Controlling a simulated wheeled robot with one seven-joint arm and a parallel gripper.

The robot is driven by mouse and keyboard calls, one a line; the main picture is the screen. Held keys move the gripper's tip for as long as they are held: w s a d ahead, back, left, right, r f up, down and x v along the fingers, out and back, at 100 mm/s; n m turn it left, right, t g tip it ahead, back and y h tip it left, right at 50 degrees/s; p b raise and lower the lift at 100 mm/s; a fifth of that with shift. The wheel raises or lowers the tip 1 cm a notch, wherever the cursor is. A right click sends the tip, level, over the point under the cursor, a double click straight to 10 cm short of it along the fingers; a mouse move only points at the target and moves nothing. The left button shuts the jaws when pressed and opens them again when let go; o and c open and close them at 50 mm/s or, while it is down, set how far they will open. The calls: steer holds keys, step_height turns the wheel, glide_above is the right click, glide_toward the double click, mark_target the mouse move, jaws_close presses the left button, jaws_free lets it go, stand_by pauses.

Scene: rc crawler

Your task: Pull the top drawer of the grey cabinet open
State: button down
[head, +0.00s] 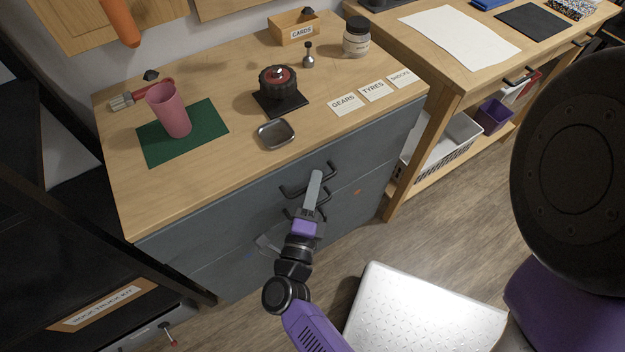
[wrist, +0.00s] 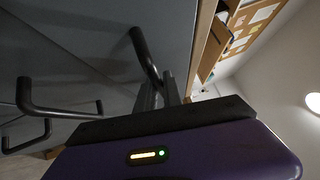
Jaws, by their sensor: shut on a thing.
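The grey cabinet (head: 215,232) has a wooden top, and its top drawer front looks flush with the cabinet face. The dark bar handle of the top drawer (head: 292,191) is near the cabinet's upper edge. My gripper (head: 317,180) is at this handle, shut on its bar. In the wrist view, the handle (wrist: 143,52) runs down to my fingertips (wrist: 160,92), which partly hide it.
More dark handles (wrist: 60,111) sit on the drawers below. On the cabinet top are a pink cup (head: 168,110), a green mat (head: 212,122), a wheel (head: 278,84) and a small metal dish (head: 275,134). A white platform (head: 425,312) lies in front, at the lower right.

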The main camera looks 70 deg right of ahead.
steer(key=s+a, duration=0.7)
steer(key=s, duration=0.3)
steer(key=s+a+b, duration=0.1)
steer(key=s+a, duration=0.6)
steer(key=s, duration=0.3)
steer(key=shift+s, duration=0.2)
steer(key=c, duration=1.8)
jaws_free()
steer(key=shift+o, duration=0.2)
steer(key=b+v, duration=0.1)
steer(key=v, duration=0.6)
steer(key=shift+a+b, duration=0.4)
steer(key=shift+f, duration=0.15)
